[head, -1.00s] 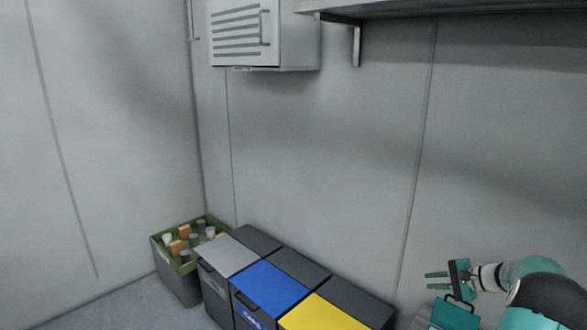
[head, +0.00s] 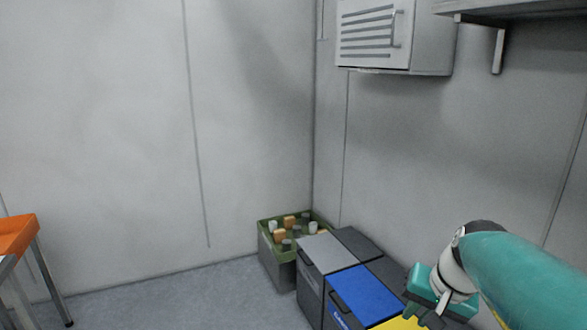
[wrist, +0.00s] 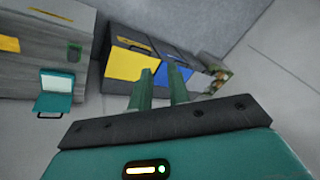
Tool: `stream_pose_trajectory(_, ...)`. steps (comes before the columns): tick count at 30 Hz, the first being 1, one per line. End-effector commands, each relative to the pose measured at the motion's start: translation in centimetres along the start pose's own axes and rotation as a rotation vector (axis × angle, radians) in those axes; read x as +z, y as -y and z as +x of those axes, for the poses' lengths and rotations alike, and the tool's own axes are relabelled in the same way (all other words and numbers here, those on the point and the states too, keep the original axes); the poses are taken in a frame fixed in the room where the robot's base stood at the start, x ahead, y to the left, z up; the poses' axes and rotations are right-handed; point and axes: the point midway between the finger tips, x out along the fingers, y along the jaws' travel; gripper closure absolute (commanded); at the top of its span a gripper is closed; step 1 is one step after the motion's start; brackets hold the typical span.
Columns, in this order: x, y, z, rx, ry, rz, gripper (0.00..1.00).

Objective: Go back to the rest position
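My gripper shows in the wrist view (wrist: 161,88) with its two green fingers apart and nothing between them. In the head view my teal and white arm reaches in from the lower right. The gripper end is at the bottom edge there, over the bins, and its fingers are hard to make out.
Bins with grey, blue (head: 363,290) and yellow (wrist: 122,62) lids stand along the wall. A green-rimmed crate (head: 268,243) of bottles or jars is in the corner. A teal case (wrist: 57,88) is at left in the wrist view. An orange-topped table (head: 15,236) stands far left; floor between is clear.

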Motion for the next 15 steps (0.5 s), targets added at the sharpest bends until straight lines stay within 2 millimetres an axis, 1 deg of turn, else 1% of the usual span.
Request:
stream_pose_trajectory(1,1.9,1.0,-0.6,0.015,-0.018,-0.061,0.82)
stream_pose_trajectory(3,4.2,1.7,-1.2,0.038,-0.042,-0.134,0.82)
stream_pose_trajectory(5,6.2,2.1,-1.6,0.055,-0.064,-0.196,0.82)
stream_pose_trajectory(6,7.4,2.3,-1.8,0.065,-0.079,-0.238,0.82)
stream_pose_trajectory(9,10.3,2.5,-2.2,0.083,-0.119,-0.338,0.82)
stream_pose_trajectory(12,12.5,2.4,-2.3,0.095,-0.152,-0.415,0.82)
stream_pose_trajectory(15,13.7,2.3,-2.3,0.101,-0.175,-0.463,0.82)
